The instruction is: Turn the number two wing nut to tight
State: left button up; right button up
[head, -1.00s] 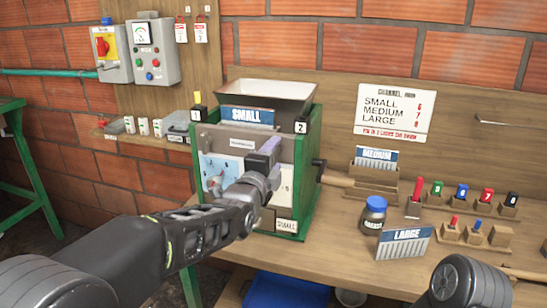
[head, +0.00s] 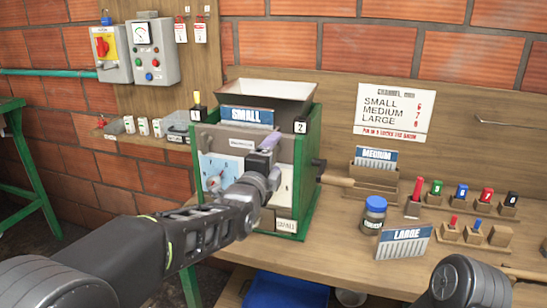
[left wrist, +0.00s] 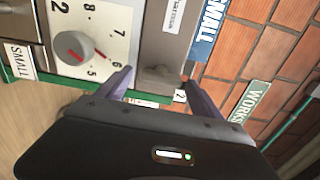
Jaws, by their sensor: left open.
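The pulper (head: 308,170) is a green-framed machine with a grey hopper on top and a "2" label at its upper right front corner. My left gripper (head: 268,150) is in front of the upper right of its face and covers part of it. In the left wrist view, the gripper (left wrist: 160,84) has its two purple fingers spread. A grey wing-shaped piece, seemingly the number two wing nut (left wrist: 158,77), lies between the fingertips, beside the "2" label. I cannot tell if the fingers touch it. The nut is hidden in the head view. My right gripper is out of view.
A number two dial (left wrist: 73,47) with a red pointer sits beside the nut. A crank handle (head: 336,180) sticks out to the right of the pulper.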

pick_arm(q)
jog(key=v, duration=0.7)
jog(key=shift+s+b, duration=0.35)
jog(key=shift+a, duration=0.1)
jog(key=s+d+f+n+g+h, duration=0.1)
jog(key=s+d+f+n+g, duration=0.3)
jog(key=f+n, duration=0.5)
jog(key=s+f+n+g+y, duration=0.1)
jog(key=s+f+n+g, duration=0.15)
jog(key=f, duration=0.85)
jog(key=s+f+n+g+y, duration=0.1)
jog(key=s+f+n, duration=0.2)
jog(key=f, duration=0.7)
jog(key=s+a+f+n+g, duration=0.4)
jog(key=s+f, duration=0.8)
jog(key=f, duration=0.1)
jog(key=s+a+f+n+g, duration=0.5)
jog(key=s+f, duration=0.8)
jog(key=shift+s+a+f, duration=0.15)
jog(key=shift+s+f, duration=0.1)
jog(key=shift+s, duration=0.05)
